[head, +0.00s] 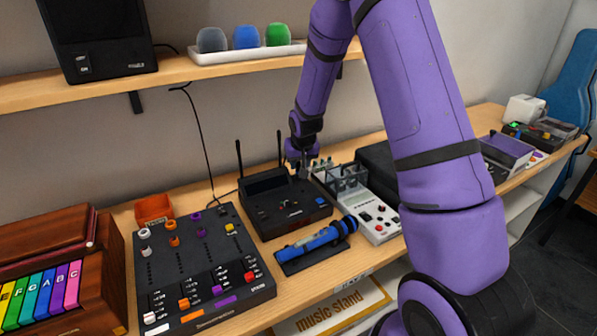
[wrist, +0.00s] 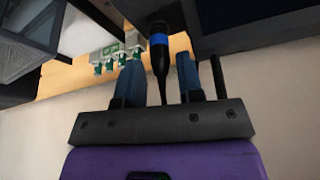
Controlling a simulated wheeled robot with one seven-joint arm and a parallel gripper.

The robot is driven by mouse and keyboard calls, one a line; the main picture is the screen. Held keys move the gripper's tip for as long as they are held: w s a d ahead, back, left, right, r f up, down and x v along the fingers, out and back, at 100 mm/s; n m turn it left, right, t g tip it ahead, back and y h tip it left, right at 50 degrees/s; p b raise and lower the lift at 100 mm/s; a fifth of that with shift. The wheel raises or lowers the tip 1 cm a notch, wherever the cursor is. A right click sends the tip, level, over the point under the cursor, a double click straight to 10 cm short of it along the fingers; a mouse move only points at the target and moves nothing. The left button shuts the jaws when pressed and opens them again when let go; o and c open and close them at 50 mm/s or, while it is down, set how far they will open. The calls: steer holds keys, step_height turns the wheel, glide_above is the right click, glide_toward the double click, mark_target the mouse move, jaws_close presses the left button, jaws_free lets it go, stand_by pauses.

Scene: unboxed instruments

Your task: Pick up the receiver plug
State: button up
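The receiver plug (wrist: 158,48) is a black plug with a blue band, in the wrist view. Its thin black tail points back toward my palm. My gripper (wrist: 159,62) is open, with one finger on each side of the plug and a gap visible on both sides. The plug's far end meets or lies close to dark casing; I cannot tell which. In the head view the black receiver (head: 285,203) with two antennas stands on the bench. My gripper (head: 301,168) is behind its right rear edge there, and the plug cannot be made out.
Small green-and-white connectors (wrist: 112,57) lie left of my fingers. A clear-lidded grey unit (head: 347,180) stands right of the receiver. A blue microphone (head: 318,240) lies in front, a mixer (head: 195,262) is left. A shelf (head: 180,72) runs above, with a wall behind.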

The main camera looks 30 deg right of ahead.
steer(key=shift+x, duration=1.45)
jaws_close()
steer(key=shift+r, duration=0.1)
